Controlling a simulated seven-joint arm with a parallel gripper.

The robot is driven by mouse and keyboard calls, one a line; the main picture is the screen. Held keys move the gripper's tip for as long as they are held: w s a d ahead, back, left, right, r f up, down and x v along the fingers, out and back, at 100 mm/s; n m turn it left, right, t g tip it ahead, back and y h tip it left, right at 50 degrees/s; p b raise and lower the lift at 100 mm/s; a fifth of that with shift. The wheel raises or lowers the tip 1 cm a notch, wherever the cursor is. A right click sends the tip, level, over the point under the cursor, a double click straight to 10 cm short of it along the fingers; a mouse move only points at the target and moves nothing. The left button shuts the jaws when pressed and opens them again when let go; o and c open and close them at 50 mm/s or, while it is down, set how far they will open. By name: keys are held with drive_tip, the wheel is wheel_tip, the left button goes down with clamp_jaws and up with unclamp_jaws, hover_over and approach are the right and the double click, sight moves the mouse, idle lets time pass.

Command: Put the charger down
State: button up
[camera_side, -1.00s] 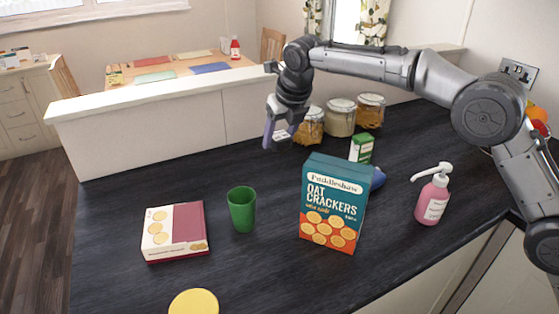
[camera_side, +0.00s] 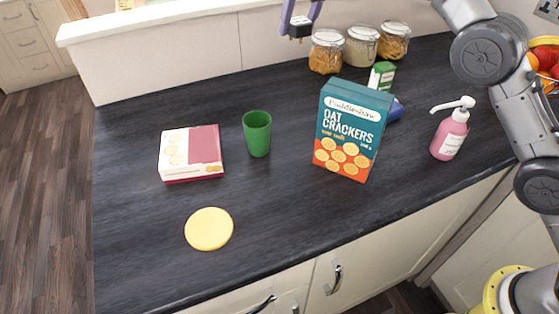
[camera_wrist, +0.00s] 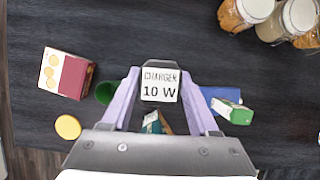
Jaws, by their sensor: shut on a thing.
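The charger is a small white block lettered "CHARGER 10 W", held between my fingertips in the wrist view (camera_wrist: 160,92). In the side view the charger (camera_side: 300,29) shows at the top edge, with a dark underside. My gripper (camera_wrist: 160,80) has lilac fingers and is shut on the charger. In the side view my gripper (camera_side: 302,20) is partly cut off by the frame top. It holds the charger above the dark worktop (camera_side: 120,230), toward its back, left of the jars.
On the worktop are a green cup (camera_side: 257,134), a cracker box (camera_side: 350,130), a biscuit box (camera_side: 191,153), a yellow disc (camera_side: 209,229), a pink pump bottle (camera_side: 452,130), a green-white carton (camera_side: 381,75), a blue object (camera_side: 396,109) and jars (camera_side: 361,46).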

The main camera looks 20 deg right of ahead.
sight(294, 23)
drive_tip(key=shift+s+r, duration=0.2)
drive_tip(key=shift+r, duration=0.45)
drive_tip(key=shift+s+a+r, duration=0.4)
drive_tip(key=shift+s+a, duration=0.3)
drive_tip(key=shift+s, duration=0.05)
drive_tip(key=s+a+r, duration=0.2)
drive_tip(key=s+a, duration=0.2)
drive_tip(key=s, duration=0.8)
drive_tip(key=s+d+f, duration=0.2)
drive_tip(key=s+f, duration=0.1)
drive_tip(key=s, duration=1.2)
wheel_tip(294, 23, down, 9)
drive_tip(key=shift+m, duration=0.3)
drive_tip(key=w+a+f, duration=0.2)
drive_tip(key=w+f, duration=0.1)
drive_tip(key=w+a+f, duration=0.3)
drive_tip(key=w, duration=0.1)
drive_tip(key=w+a+f, duration=0.3)
drive_tip(key=shift+w+f, duration=0.15)
drive_tip(key=shift+f, duration=0.2)
drive_tip(key=shift+w+a+f, duration=0.2)
drive_tip(key=shift+f, duration=0.15)
drive_tip(key=shift+w+a+f, duration=0.1)
drive_tip(key=shift+f, duration=1.55)
